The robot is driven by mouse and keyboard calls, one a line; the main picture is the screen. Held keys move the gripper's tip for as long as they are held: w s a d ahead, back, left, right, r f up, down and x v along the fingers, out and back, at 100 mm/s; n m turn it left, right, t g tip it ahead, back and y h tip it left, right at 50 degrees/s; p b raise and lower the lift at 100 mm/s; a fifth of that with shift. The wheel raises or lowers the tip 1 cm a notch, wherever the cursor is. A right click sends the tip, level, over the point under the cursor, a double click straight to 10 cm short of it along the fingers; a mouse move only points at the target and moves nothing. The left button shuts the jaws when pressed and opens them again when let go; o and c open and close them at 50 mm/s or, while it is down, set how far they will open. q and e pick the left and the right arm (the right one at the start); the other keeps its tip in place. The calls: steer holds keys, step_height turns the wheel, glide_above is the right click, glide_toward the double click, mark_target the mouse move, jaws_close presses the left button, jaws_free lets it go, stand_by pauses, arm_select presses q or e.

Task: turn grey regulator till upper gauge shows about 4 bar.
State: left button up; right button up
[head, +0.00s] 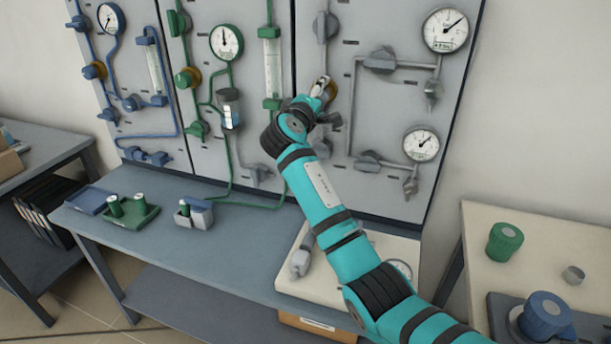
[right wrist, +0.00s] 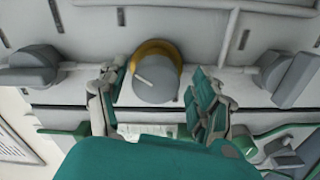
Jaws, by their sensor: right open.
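The grey regulator (right wrist: 155,80) is a round knob with a pale pointer line and a yellow-brown collar behind it. In the right wrist view it sits between the spread fingers of my right gripper (right wrist: 153,92), with a gap visible at the right finger. In the head view my right gripper (head: 320,88) is at the grey panel and hides most of the regulator; part of its yellow collar (head: 332,89) shows. The upper gauge (head: 446,29) is at the panel's upper right, its needle pointing up and right; its scale is too small to read. My left gripper is out of view.
A lower gauge (head: 421,143) and several grey valves, such as one (head: 381,60) right of the gripper, are on the same panel. Green and blue panels stand to the left. The bench (head: 180,250) below holds a green tray (head: 133,217) and a pale board (head: 390,243).

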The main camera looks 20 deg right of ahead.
steer(key=n+p, duration=0.4)
steer(key=r+n+p, duration=0.1)
steer(key=n+p, duration=0.4)
steer(key=shift+s+r, duration=0.1)
steer(key=shift+r, duration=0.05)
steer(key=n+p, duration=0.9)
steer(key=shift+n, duration=0.4)
steer(key=f+b+v, duration=0.1)
steer(key=b+v, duration=0.3)
steer(key=v, duration=1.4)
step_height(320, 180, down, 12)
steer(key=s+d+m+g+y, duration=0.2)
steer(key=m+g, duration=0.1)
steer(key=shift+s+r+m, duration=0.2)
steer(key=shift+s+m, duration=0.1)
steer(key=shift+m, duration=0.1)
